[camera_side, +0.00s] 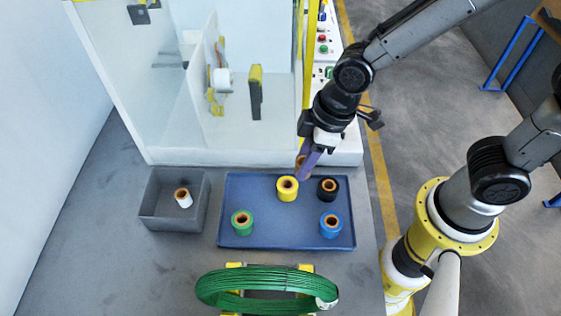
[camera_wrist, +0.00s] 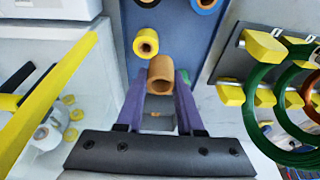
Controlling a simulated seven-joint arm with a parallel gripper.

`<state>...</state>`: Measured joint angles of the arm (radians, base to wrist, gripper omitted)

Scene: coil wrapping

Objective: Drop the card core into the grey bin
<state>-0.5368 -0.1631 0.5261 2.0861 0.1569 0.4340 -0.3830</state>
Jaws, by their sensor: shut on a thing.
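My gripper (camera_side: 306,166) is shut on a brown card core (camera_wrist: 161,72), a short hollow tube, seen at its purple fingertips in the wrist view. In the side view the core is mostly hidden by the fingers, and a bit of brown (camera_side: 300,159) shows beside them. The gripper is over the back of the blue tray, by the yellow roll. The grey bin (camera_side: 167,224) stands left of the tray, well to the left of my gripper. A small white roll with a brown core (camera_side: 183,198) is inside it.
The blue tray (camera_side: 262,225) holds yellow (camera_side: 287,189), black (camera_side: 327,190), green (camera_side: 242,223) and blue (camera_side: 331,225) rolls. A clear-walled machine (camera_side: 225,100) stands behind. A green coil (camera_side: 250,307) lies in front on yellow supports.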

